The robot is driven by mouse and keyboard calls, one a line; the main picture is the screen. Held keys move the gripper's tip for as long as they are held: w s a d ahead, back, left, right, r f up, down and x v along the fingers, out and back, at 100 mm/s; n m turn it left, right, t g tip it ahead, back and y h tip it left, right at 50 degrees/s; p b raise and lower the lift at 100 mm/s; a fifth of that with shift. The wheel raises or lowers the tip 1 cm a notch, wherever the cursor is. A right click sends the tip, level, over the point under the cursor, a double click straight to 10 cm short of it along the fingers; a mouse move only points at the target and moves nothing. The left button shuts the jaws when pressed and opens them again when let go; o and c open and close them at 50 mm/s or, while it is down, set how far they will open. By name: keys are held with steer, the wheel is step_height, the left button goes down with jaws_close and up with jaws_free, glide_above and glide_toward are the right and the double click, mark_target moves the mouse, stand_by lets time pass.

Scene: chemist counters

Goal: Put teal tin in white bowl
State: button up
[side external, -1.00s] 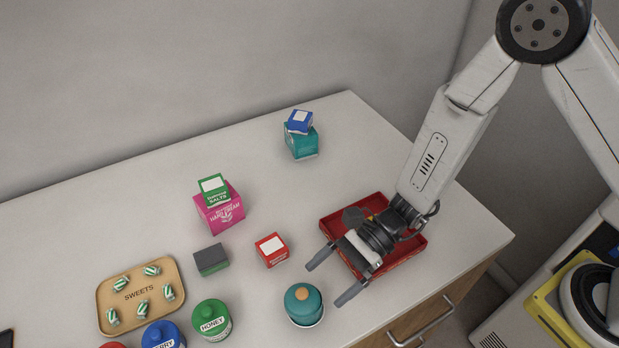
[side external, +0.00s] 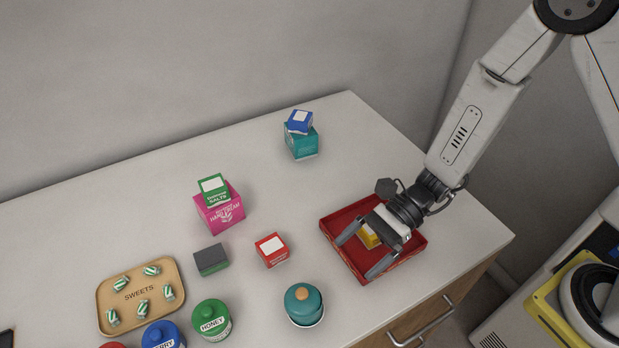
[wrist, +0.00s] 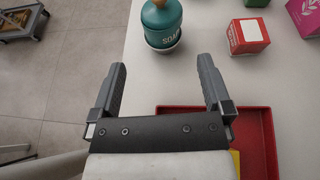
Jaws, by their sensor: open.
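The teal tin (side external: 302,299) is round, with an orange-tan knob on top, and stands near the front edge of the counter. In the wrist view the tin (wrist: 161,18) bears a "SOAP" label and appears upright.
The red tray (side external: 337,232) holds a yellow item (side external: 368,238).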

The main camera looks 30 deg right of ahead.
steer(key=s+d+r+n+g+h, duration=0.15)
steer(key=s+d+n+h, duration=0.25)
steer(key=d+n+h, duration=0.45)
steer(key=w+d+r+n+t+h, duration=0.2)
steer(key=d+n, duration=0.2)
steer(key=d, duration=0.3)
steer(key=w+d+r+n+t+h, duration=0.2)
steer(key=d+n+t+h, duration=0.1)
steer(key=d, duration=0.4)
steer(key=shift+d+r+n, duration=0.15)
steer(key=shift+r+n, duration=0.15)
steer(key=shift+n, duration=0.35)
steer(key=shift+t, duration=0.25)
